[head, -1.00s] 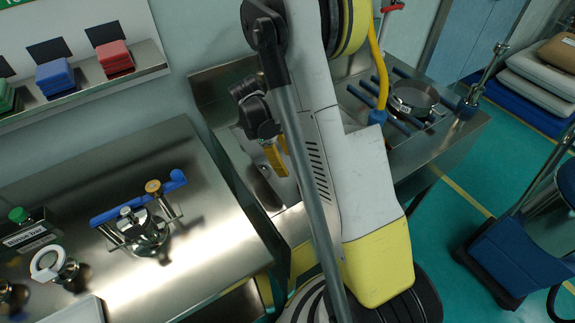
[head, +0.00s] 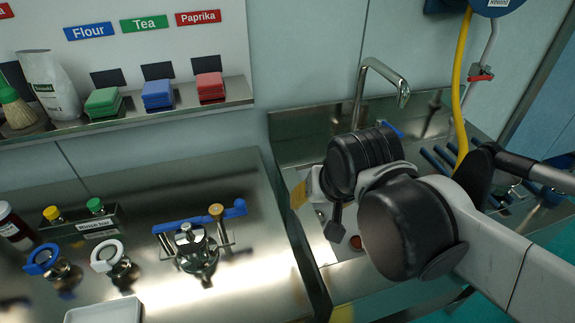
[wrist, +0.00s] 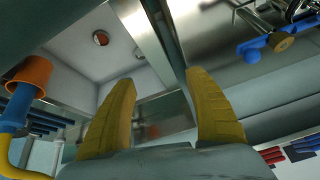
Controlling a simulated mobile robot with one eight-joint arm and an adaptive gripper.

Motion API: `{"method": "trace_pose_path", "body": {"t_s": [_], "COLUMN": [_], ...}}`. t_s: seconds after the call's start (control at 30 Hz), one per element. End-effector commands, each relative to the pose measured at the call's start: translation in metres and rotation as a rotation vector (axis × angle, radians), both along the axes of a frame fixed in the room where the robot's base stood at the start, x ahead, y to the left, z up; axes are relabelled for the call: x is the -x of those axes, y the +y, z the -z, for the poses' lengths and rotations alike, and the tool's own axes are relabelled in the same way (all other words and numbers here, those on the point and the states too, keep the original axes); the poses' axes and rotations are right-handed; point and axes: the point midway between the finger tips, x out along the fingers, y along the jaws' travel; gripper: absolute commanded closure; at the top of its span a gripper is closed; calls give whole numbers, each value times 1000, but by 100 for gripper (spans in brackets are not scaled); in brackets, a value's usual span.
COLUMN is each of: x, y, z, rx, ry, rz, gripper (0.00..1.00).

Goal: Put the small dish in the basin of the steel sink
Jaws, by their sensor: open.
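The steel sink (head: 281,157) stands right of the steel worktop, with a curved tap at its back. A small round reddish-brown disc with a pale rim (wrist: 100,38) lies on the basin floor in the wrist view. It also shows in the head view (head: 355,242), beside my wrist. It looks like the small dish, but I cannot rule out a drain. My gripper (wrist: 160,74) is open, with nothing between its yellow fingers. It hangs over the basin, near its left wall, apart from the disc. My arm hides much of the basin in the head view.
The tap (head: 385,72) arches behind my wrist. A yellow hose (head: 462,85) hangs at the right, near blue drainer bars (head: 437,165). A metal clamp with a blue handle (head: 197,248) stands on the left worktop, near a white tray (head: 105,312).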

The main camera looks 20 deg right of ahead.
Motion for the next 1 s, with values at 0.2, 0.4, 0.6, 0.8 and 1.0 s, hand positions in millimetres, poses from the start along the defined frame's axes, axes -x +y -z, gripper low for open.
{"method": "trace_pose_path", "body": {"t_s": [0.2,0.4,0.6,0.8,1.0], "x": [19,21,21,21,21], "y": [15,17,17,17,17], "z": [-4,-4,-4,-4,-4], "rx": [95,114,114,113,113], "ry": [-88,-102,-101,-101,-101], "rz": [-227,-265,-263,-262,-262], "gripper": [38,38,38,38,38]}}
